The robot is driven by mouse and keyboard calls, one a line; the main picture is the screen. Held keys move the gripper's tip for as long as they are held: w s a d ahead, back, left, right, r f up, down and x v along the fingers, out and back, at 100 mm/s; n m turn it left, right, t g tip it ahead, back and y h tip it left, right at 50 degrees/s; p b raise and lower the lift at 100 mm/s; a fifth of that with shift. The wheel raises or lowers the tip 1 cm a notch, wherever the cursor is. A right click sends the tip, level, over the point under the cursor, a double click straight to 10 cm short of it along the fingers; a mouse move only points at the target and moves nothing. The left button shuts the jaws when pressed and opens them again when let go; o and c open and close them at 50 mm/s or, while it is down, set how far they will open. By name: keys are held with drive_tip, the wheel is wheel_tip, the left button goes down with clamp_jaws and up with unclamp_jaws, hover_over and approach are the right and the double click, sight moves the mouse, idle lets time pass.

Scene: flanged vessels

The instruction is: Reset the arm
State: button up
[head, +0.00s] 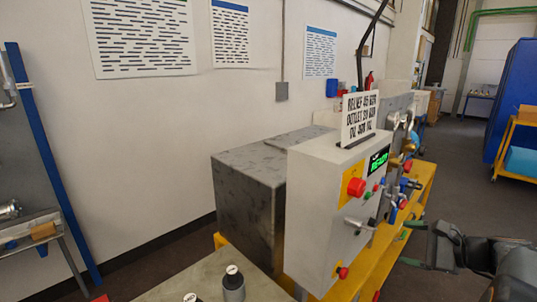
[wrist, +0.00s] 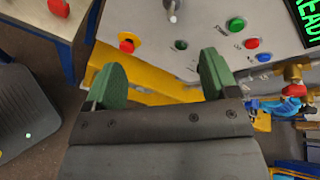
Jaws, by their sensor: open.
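My gripper (head: 412,243) is at the lower right of the head view, to the right of the grey control box (head: 318,205). Its two green fingers show in the wrist view (wrist: 162,82), spread apart with nothing between them. The box front carries a large red button on a yellow plate (head: 354,187), a lever handle (head: 358,226) and a lower red button (head: 342,271). A green "READY" display (head: 378,162) is lit. In the wrist view the panel (wrist: 200,25) lies beyond the fingertips, apart from them as far as I can tell.
A sign (head: 359,118) stands on top of the box. A yellow frame (head: 372,262) runs under the box, with pipes and blue and red valve handles (head: 403,188) behind. A table with dark bottles (head: 233,284) is at the front. Open floor (head: 480,195) lies to the right.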

drive_tip(key=s+a+f+n+g+h, duration=0.5)
drive_tip(key=s+a+f+n+g, duration=0.2)
drive_tip(key=a+f+n, duration=0.2)
drive_tip(key=s+a+r+n+h+p, duration=0.1)
drive_tip(key=s+a+n+h, duration=0.2)
drive_tip(key=a+n, duration=0.6)
drive_tip(key=shift+s+a+n+h, duration=0.4)
drive_tip(key=shift+s+a, duration=0.2)
drive_tip(key=shift+a, duration=0.25)
